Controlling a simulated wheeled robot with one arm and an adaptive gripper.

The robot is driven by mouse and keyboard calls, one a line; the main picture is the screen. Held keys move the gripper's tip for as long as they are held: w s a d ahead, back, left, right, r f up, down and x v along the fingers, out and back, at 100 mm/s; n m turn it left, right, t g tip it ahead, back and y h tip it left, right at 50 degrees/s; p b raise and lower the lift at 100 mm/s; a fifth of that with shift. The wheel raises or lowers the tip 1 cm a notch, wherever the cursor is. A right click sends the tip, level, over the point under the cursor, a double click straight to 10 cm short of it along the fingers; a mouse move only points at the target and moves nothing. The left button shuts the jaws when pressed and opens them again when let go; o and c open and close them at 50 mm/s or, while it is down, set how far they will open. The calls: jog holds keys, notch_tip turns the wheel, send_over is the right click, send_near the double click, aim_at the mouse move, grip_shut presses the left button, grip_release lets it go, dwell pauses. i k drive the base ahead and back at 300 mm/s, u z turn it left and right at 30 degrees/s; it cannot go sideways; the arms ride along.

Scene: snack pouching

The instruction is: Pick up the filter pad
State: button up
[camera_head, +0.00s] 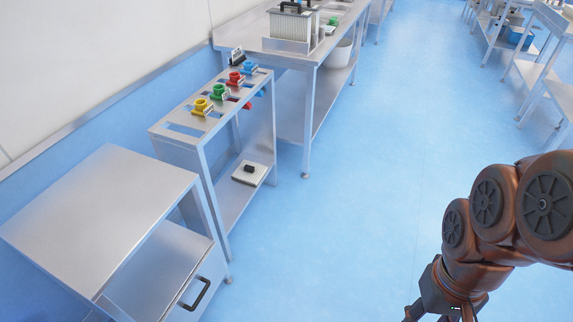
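A flat, pale square pad with a black grip on top, which looks like the filter pad (239,178), lies on the lower shelf of the narrow metal stand. My gripper (440,314) is at the bottom edge of the picture, right of centre, over the blue floor. It is far to the right of the pad and apart from it. Its fingers are cut off by the picture's edge, so I cannot tell whether it is open or shut.
The narrow stand (168,141) holds yellow, green, red and blue fittings (218,92) on its top. A metal cabinet (110,205) stands at left. A long table (335,35) with a white plate stack (289,28) is behind. The blue floor (350,220) is clear between stand and arm.

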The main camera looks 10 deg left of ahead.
aim_at(249, 173)
jog(key=z, duration=0.05)
jog(key=i, duration=3.8)
jog(key=u, duration=4.3)
